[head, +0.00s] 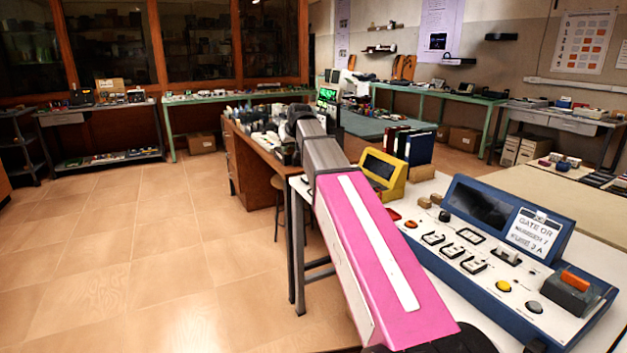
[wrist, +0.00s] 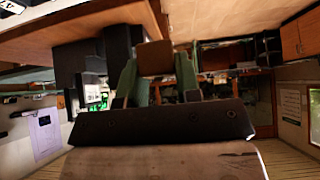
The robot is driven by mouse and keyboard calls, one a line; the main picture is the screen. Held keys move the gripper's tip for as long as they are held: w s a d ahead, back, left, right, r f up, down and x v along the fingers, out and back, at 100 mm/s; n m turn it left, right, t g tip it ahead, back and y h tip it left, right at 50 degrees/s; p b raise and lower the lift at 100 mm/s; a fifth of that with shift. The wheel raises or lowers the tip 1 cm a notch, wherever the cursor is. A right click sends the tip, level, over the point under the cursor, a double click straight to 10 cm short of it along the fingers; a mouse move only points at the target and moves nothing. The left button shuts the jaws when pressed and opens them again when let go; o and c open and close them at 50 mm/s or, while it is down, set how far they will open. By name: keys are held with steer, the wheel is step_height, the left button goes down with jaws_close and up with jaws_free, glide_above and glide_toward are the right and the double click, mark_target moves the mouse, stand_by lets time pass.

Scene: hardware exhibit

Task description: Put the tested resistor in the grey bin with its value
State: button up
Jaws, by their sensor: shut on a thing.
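My gripper (wrist: 157,78) shows in the wrist view with its two green fingers closed on a small brown block (wrist: 155,57). The block is held between the fingertips, and I cannot read any marking or value on it. I take it to be the resistor. In the head view my arm reaches away over the bench edge, and the fingers and the block are hidden at its far end. I cannot make out a grey bin with a value in either view.
A white bench (head: 420,240) at right carries a yellow meter (head: 396,180), a blue test panel (head: 500,255) and small tan blocks (head: 424,202). A cluttered wooden desk (head: 255,152) stands ahead near my arm's end. The tiled floor (head: 150,250) at left is clear.

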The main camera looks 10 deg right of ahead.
steer(key=shift+w+d+f, duration=0.85)
steer(key=shift+d+f, duration=0.9)
steer(key=shift+f, duration=0.1)
steer(key=shift+w+d+f, duration=0.9)
steer(key=shift+d+f, duration=0.8)
steer(key=shift+f, duration=0.1)
steer(key=shift+w+d+f, duration=0.85)
steer(key=shift+d+f, duration=0.9)
steer(key=shift+f, duration=0.1)
steer(key=shift+f, duration=0.6)
steer(key=o, duration=1)
steer(key=shift+a+r, duration=0.15)
steer(key=v, duration=1.2)
steer(key=shift+s+r, duration=0.1)
steer(key=shift+r, duration=0.3)
steer(key=shift+d, duration=0.25)
